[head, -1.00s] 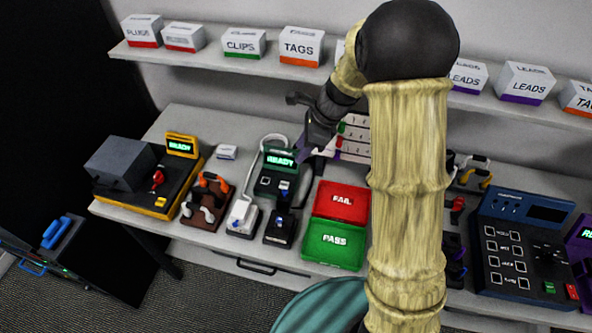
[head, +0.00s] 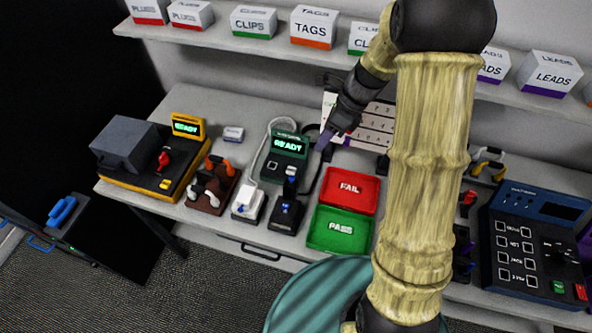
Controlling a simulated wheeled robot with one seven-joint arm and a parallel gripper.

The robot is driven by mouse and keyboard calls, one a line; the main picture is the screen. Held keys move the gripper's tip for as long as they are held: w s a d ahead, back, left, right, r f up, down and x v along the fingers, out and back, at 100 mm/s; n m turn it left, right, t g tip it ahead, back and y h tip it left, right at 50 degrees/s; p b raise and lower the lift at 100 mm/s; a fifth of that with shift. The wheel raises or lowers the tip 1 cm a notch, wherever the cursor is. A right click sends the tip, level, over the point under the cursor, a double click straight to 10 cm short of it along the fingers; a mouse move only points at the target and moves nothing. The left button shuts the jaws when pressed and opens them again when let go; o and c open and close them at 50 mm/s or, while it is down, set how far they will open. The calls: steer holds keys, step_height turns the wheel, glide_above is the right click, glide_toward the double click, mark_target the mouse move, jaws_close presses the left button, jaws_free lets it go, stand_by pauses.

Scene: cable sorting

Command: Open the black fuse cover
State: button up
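I cannot pick out a fuse cover with certainty. The likeliest match is a dark grey, box-shaped housing (head: 127,146) on the yellow-and-black tester (head: 150,192) at the left of the bench; it looks closed. My gripper (head: 324,142) hangs over the back middle of the bench, just right of the green READY device (head: 287,157) and in front of the white chart. It is far to the right of the dark housing. Its fingertips are small and partly blurred, so I cannot tell whether they are open or shut. Nothing clearly shows between them.
A red FAIL tray (head: 350,190) and green PASS tray (head: 338,230) lie in front of my gripper. Holders with plugs (head: 212,186) stand left of them. A shelf (head: 228,42) with labelled boxes runs above. A dark blue keypad console (head: 532,243) stands at the right.

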mark_target(293, 177)
steer(key=x, duration=0.5)
steer(key=p+x, duration=0.1)
steer(key=x, duration=0.4)
steer(key=a+x, duration=0.1)
steer(key=x, duration=0.4)
steer(key=shift+w+r+p, duration=0.1)
steer(key=shift+r+p, duration=0.15)
steer(key=shift+p, duration=0.15)
steer(key=shift+d, duration=0.3)
steer(key=shift+c, duration=1.2)
jaws_close()
